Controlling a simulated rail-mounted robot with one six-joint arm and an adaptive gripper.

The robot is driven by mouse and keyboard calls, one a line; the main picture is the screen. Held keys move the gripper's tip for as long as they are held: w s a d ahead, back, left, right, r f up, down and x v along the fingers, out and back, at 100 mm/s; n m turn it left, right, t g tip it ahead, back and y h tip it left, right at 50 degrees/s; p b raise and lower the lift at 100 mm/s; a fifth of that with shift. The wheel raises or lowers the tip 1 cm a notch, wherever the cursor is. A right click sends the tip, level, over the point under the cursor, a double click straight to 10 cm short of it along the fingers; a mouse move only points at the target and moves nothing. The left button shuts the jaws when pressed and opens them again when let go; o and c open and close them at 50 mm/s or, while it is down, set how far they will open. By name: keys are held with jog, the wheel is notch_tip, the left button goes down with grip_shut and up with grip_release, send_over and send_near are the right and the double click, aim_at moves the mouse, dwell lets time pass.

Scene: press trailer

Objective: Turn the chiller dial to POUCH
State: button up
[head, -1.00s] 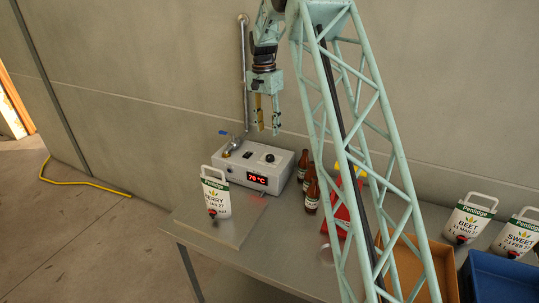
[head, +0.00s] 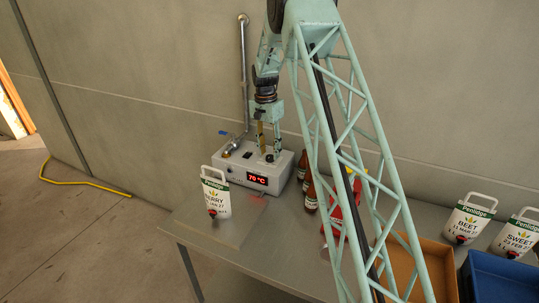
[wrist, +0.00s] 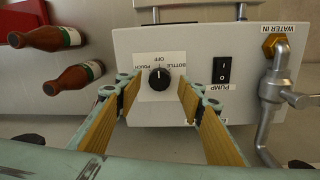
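The chiller (head: 240,170) is a grey box on the table with a lit red display reading 70 °C. Its dial (wrist: 159,79) is a black round knob with a pale pointer mark on a white plate lettered OFF, BOTTLE and POUCH. In the wrist view the mark points roughly up the picture; I cannot tell surely which word it meets. My gripper (head: 269,153) is low over the chiller's top, pointing down. In the wrist view its two wood-coloured fingers (wrist: 155,90) are open, one on each side of the dial, with gaps to it.
A black PUMP switch (wrist: 223,70) and a WATER IN tap (wrist: 275,92) are right of the dial in the wrist view. Brown bottles (head: 311,195) stand close beside the chiller. A white pouch (head: 216,193) stands in front. A cardboard box (head: 433,262) and blue crate (head: 497,275) are farther right.

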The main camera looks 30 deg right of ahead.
jog(key=shift+s+f, duration=0.1)
jog(key=shift+f, duration=0.8)
jog(key=shift+c, duration=0.8)
jog(key=c, duration=0.7)
